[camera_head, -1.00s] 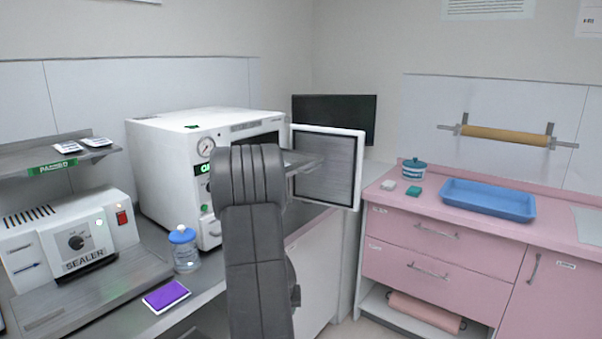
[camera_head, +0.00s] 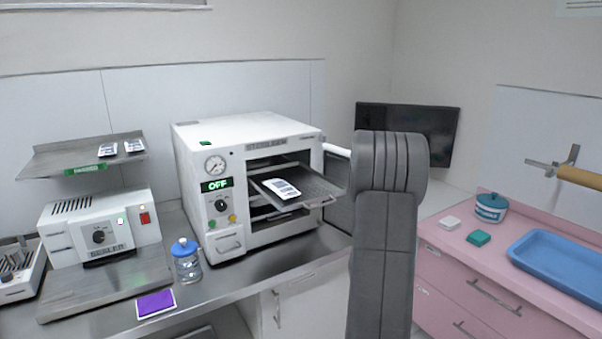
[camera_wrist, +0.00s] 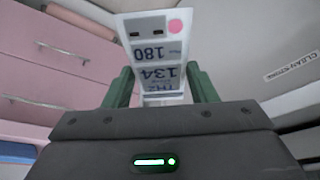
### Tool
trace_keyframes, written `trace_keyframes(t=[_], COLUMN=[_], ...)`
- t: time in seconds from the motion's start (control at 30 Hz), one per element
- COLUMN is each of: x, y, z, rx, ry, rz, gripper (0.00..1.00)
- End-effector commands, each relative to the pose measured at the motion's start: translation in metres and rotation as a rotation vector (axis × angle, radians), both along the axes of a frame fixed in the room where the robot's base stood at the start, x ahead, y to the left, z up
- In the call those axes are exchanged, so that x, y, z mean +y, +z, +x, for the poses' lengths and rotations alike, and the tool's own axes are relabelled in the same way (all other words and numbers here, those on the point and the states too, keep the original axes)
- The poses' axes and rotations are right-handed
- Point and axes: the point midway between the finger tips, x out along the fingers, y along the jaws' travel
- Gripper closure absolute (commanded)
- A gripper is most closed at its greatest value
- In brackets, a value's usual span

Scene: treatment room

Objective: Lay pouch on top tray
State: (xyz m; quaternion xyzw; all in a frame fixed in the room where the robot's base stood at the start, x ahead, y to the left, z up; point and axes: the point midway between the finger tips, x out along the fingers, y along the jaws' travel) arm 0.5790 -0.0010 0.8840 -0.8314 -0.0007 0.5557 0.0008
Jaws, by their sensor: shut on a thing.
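A white printed pouch (camera_wrist: 158,58) with a pink dot and dark numbers is between the two green fingers of my gripper (camera_wrist: 160,85) in the wrist view; the gripper is shut on it. In the head view my arm hides the gripper and this pouch. The white sterilizer (camera_head: 235,150) stands open on the steel counter, its display reading OFF. Its top tray (camera_head: 318,189) is slid out, and another white pouch (camera_head: 282,189) lies on it. Lower trays show dimly inside.
Two more pouches (camera_head: 121,148) lie on the shelf (camera_head: 60,160) above the sealer (camera_head: 98,232). A blue-capped bottle (camera_head: 187,262) and a purple pad (camera_head: 155,303) are on the counter. The open door (camera_head: 338,195) is partly behind my arm. A blue tray (camera_head: 560,258) is on the pink cabinet.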

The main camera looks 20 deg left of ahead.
Motion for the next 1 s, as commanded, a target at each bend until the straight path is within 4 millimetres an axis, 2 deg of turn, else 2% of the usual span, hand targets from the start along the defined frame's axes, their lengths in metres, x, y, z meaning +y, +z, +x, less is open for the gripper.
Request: trace_keyframes(t=[0.03, 0.13, 0.23, 0.37, 0.57, 0.8, 0.9, 1.0], x=[0.000, 0.000, 0.020, 0.046, 0.097, 0.176, 0.201, 0.219], y=[0.020, 0.037, 0.054, 0.090, 0.163, 0.275, 0.309, 0.335], z=[0.000, 0.000, -0.010, -0.023, -0.051, -0.096, -0.110, -0.120], rx=[0.000, 0.000, -0.006, -0.009, -0.014, -0.013, -0.011, -0.008], ry=[0.000, 0.000, 0.062, 0.148, 0.317, 0.580, 0.663, 0.726], rz=[0.000, 0.000, 0.001, 0.002, 0.003, 0.003, 0.003, 0.002], gripper=[0.70, 0.70, 0.70, 0.70, 0.70, 0.70, 0.70, 0.70])
